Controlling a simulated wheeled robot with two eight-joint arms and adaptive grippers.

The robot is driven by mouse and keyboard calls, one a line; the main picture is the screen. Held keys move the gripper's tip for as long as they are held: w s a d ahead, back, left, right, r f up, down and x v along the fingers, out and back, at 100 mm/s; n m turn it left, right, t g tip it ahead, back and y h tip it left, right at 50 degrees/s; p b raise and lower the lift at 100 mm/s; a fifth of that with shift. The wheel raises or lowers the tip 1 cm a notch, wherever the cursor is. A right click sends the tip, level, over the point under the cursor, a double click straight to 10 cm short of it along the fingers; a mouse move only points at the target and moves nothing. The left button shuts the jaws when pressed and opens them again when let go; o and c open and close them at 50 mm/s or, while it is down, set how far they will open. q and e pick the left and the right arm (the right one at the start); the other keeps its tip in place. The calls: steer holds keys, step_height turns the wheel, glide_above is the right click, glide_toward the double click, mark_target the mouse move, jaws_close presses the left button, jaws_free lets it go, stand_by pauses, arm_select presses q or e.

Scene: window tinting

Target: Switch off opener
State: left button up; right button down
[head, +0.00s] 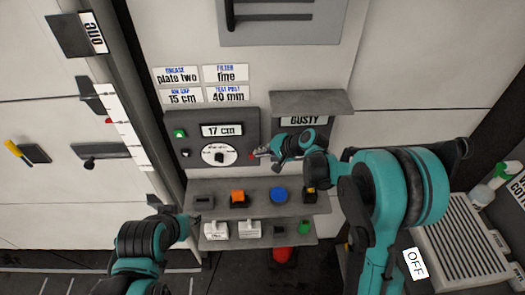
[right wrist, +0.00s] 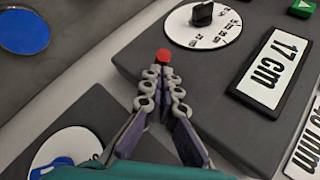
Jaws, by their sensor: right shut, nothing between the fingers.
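A grey control panel (head: 240,119) on the wall carries a 17 cm display (head: 222,130), a white dial (head: 219,154) with a black knob, and a green button (head: 180,133). A small red button (head: 251,156) sits at its right; it also shows in the right wrist view (right wrist: 164,55). My right gripper (head: 264,153) is shut and empty, its fingertips right at the red button in the right wrist view (right wrist: 158,76). I cannot tell whether they touch. My left gripper (head: 193,229) is low at the left, by the lower shelf; its fingers are unclear.
Below the panel, an upper shelf (head: 259,201) holds an orange block (head: 238,196) and a blue disc (head: 279,194). A lower shelf holds white blocks (head: 249,229). A grey hood (head: 312,102) juts out above my right gripper. An OFF sign (head: 415,263) shows at lower right.

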steer(key=shift+s+f+t+b, duration=0.2)
steer(key=shift+t+b, duration=0.1)
steer(key=shift+b, duration=0.35)
steer(key=f+t+b, duration=0.1)
steer(key=b, duration=0.2)
steer(key=s+f+n+t+b, duration=0.1)
steer(key=t+b, duration=0.1)
steer(key=b, duration=0.1)
steer(key=n+t+y+b, duration=0.1)
steer(key=b, duration=0.2)
steer(key=shift+s+f+b, duration=0.25)
steer(key=shift+f+b, duration=0.1)
steer(key=shift+f, duration=0.05)
steer(key=shift+r, duration=0.1)
steer(key=shift+r+p, duration=0.55)
steer(key=shift+r, duration=0.1)
